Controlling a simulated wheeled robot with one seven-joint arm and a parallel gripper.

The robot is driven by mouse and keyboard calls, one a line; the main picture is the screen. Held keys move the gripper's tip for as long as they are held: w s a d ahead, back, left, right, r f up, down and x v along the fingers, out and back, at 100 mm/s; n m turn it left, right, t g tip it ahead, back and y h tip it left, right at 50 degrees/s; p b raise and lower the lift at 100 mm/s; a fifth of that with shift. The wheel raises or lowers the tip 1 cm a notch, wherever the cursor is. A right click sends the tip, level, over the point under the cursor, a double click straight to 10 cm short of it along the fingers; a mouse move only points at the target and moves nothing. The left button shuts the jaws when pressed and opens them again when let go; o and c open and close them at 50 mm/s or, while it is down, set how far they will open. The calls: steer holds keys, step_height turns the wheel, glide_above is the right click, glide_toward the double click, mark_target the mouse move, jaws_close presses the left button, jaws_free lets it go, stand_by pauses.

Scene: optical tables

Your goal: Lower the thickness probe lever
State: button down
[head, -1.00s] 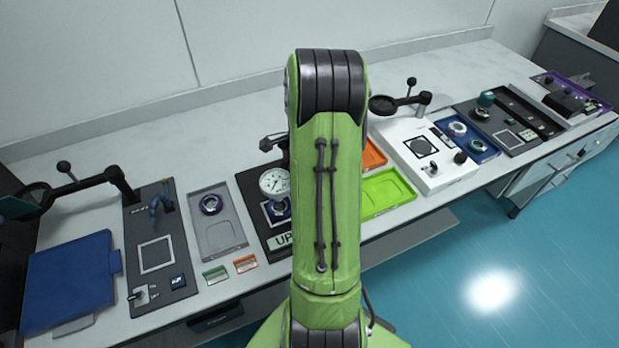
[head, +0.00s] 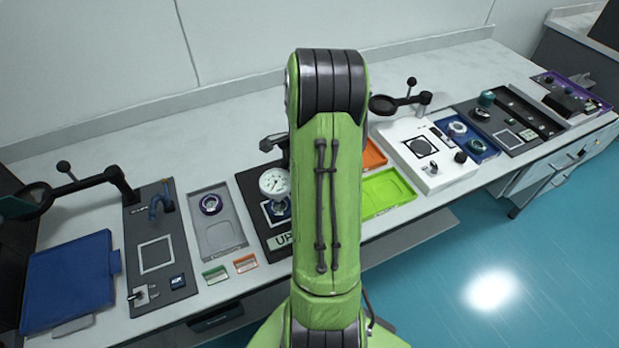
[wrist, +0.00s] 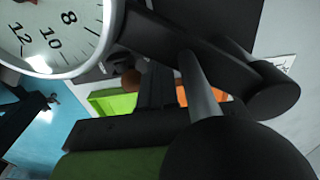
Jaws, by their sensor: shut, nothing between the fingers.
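The thickness probe stands mid-bench on a black base, partly behind my arm. Its white dial gauge (head: 275,182) shows left of my arm in the head view, and large at the upper left of the wrist view (wrist: 50,30). In the wrist view a silver rod (wrist: 200,85) with a big black ball knob (wrist: 235,150), seemingly the lever, stands close to the camera beside the probe's black arm (wrist: 265,88). My gripper (wrist: 155,82) is shut and empty, its dark fingers partly behind the rod. Whether it touches the lever cannot be told. My arm hides it in the head view.
A lime tray (head: 385,193) and an orange tray (head: 374,153) lie right of my arm. A grey tray (head: 222,240) lies left of the probe. A magnifier (head: 383,105) rises behind the white station (head: 440,180). The bench behind is clear.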

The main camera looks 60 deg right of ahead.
steer(key=shift+s+a+f+b, duration=0.1)
steer(key=shift+s+a+b, duration=0.1)
steer(key=shift+s+a, duration=0.25)
steer(key=shift+s+a+b, duration=0.15)
steer(key=shift+s+a, duration=0.05)
steer(key=shift+s, duration=0.5)
steer(key=shift+s+a+f+b, duration=0.1)
steer(key=shift+s+a+b, duration=0.1)
steer(key=shift+s+a, duration=0.25)
steer(key=shift+d+r, duration=0.15)
steer(key=shift+d, duration=0.05)
steer(key=shift+w, duration=0.1)
steer(key=r+p, duration=0.4)
steer(key=w+r+p, duration=0.1)
steer(key=r+p, duration=0.1)
steer(key=r, duration=0.1)
steer(key=shift+d+r, duration=0.1)
steer(key=shift+d, duration=0.25)
